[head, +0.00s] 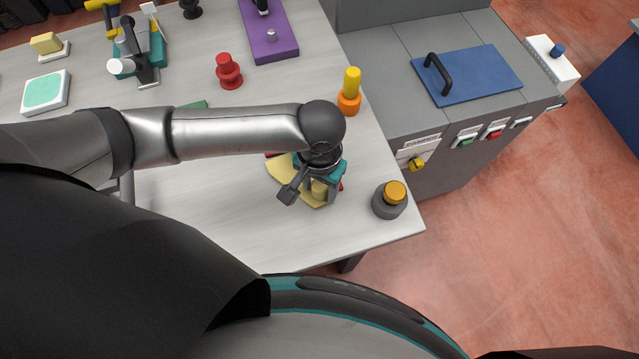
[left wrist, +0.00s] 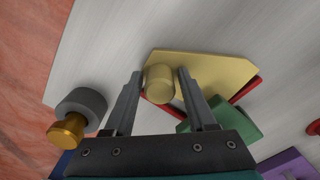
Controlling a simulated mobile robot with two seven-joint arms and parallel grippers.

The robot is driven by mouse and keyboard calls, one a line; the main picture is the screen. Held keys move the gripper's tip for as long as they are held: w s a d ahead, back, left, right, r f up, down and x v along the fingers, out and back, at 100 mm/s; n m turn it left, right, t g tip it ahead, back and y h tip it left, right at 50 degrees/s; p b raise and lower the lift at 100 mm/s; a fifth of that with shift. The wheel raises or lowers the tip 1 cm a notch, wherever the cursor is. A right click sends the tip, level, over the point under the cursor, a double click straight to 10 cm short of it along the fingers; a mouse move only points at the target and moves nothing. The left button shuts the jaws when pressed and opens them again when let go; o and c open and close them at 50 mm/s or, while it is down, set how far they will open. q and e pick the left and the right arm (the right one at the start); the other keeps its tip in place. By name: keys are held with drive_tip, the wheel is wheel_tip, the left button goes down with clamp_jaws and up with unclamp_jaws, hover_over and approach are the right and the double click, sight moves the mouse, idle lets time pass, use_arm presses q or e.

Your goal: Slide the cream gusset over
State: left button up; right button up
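The cream gusset (head: 283,171) is a flat angular plate lying near the table's front right corner, with a round cream knob standing up from it. In the left wrist view the gusset (left wrist: 213,70) lies ahead, with its knob (left wrist: 158,84) between the fingers. My left gripper (head: 311,192) is over the gusset and hides part of it. In the left wrist view its fingers (left wrist: 160,76) are parted, one on each side of the knob, with slim gaps showing. Red edges and a green block (left wrist: 235,118) show beside the gusset. My right gripper is not in view.
A grey cylinder with an orange-yellow top (head: 389,200) stands right of the gripper, near the table edge. An orange and yellow peg (head: 350,92), a red knob piece (head: 228,71) and a purple plate (head: 268,36) stand farther back. The table (head: 215,228) is clear left of the gusset.

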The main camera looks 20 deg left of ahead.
use_arm(q)
clamp_jaws()
idle(0.4)
drive_tip(key=shift+o, duration=1.8)
unclamp_jaws()
wheel_tip(320, 180, up, 15)
drive_tip(key=p, duration=0.3)
drive_tip(key=shift+r, duration=0.15)
